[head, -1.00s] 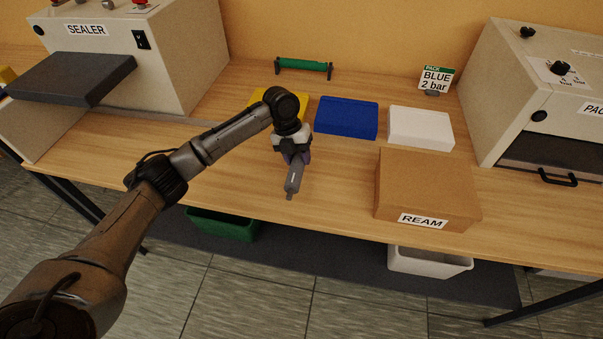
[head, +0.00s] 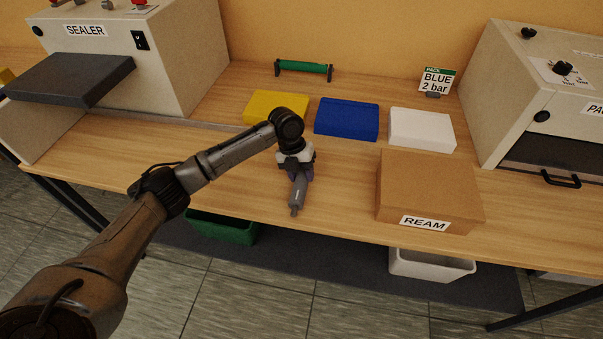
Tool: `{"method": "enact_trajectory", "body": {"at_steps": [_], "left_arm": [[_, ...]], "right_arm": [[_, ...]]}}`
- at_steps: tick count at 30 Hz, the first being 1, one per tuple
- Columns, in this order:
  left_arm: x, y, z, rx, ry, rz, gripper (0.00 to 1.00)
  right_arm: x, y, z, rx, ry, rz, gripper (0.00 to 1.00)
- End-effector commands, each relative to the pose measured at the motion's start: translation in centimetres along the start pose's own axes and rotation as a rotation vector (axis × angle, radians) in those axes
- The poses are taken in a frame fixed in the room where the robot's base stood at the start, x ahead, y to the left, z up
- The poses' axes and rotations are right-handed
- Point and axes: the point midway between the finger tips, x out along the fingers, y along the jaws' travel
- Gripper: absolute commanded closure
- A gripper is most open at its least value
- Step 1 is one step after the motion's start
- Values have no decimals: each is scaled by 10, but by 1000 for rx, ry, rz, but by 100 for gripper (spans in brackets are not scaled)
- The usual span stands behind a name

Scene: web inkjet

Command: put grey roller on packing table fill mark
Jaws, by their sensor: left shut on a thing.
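The grey roller (head: 298,194) is held by my left gripper (head: 298,173), which is shut on it. The roller hangs below the gripper with one end toward the table's front edge. I cannot tell whether it touches the packing table (head: 240,176). No fill mark shows clearly on the table; the arm and gripper hide part of the surface. My right gripper is not in view.
Yellow (head: 275,106), blue (head: 347,118) and white (head: 422,129) blocks lie behind the gripper. A REAM box (head: 430,185) stands to its right. A green roller (head: 303,67) sits at the back. A sealer (head: 175,60) stands left. Table is clear left of the gripper.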

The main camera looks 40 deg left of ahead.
Motion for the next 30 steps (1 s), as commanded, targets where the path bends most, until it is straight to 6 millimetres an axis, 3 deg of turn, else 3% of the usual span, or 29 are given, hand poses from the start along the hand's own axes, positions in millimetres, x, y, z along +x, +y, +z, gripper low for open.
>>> {"method": "enact_trajectory", "body": {"at_steps": [1, 2, 4, 17, 30], "left_arm": [[0, 0, 0, 0, -1, -2, 100], [1, 0, 0, 0, 0, 0, 56], [1, 0, 0, 0, 0, 0, 50], [-6, 0, 0, 0, -1, -1, 48], [-81, -1, 0, -1, -2, -2, 48]], "right_arm": [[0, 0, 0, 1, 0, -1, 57], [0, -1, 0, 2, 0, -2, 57], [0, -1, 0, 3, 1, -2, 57], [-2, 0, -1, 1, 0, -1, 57], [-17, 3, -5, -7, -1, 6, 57]]}}
